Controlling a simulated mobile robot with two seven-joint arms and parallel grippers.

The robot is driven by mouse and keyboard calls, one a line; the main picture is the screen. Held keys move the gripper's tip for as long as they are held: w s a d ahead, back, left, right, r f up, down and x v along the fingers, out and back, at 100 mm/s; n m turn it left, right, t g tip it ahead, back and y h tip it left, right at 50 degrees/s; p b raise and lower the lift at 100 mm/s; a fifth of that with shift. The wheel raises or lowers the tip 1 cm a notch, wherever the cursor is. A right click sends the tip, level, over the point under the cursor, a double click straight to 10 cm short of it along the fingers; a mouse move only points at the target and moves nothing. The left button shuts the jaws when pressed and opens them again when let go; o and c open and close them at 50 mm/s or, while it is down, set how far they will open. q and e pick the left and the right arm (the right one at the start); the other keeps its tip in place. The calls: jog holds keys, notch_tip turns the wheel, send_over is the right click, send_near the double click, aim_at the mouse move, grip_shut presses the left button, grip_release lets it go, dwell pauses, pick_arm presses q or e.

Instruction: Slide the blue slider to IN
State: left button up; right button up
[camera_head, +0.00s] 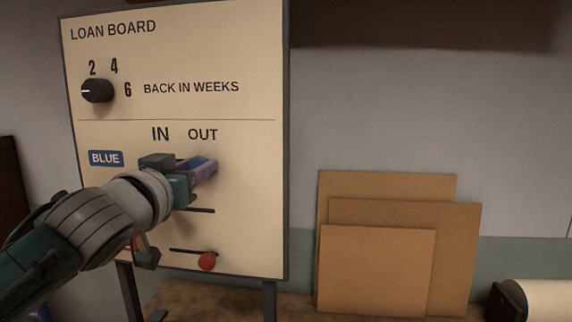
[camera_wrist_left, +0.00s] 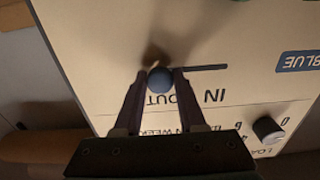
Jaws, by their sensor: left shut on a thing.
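The loan board (camera_head: 240,245) is a cream upright panel with the words IN and OUT above its slots. The blue slider knob (camera_wrist_left: 160,81) shows in the left wrist view at the OUT end of its slot. The slot (camera_wrist_left: 208,68) runs from it toward the IN side and is bare there. My left gripper (camera_wrist_left: 160,76) is shut on the knob, one purple finger on each side. In the head view my left gripper (camera_head: 208,166) is at the board below OUT and largely hides the knob and slot. My right gripper is not in view.
A BLUE label (camera_head: 106,158) is left of the top slot. A red knob (camera_head: 207,261) sits at the right end of the lowest slot. A black dial (camera_head: 97,91) is above. Brown boards (camera_head: 377,270) lean on the wall at right, beside a pale roll (camera_head: 540,300).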

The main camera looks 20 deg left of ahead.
pick_arm(q)
jog(key=s+a+p, duration=0.1)
jog(key=a, duration=0.6)
jog(key=shift+s+a, duration=0.35)
jog(key=shift+s, duration=0.05)
jog(key=o, duration=1.1)
jog(key=shift+p+v, duration=2.45)
jog(key=shift+v, duration=2.1)
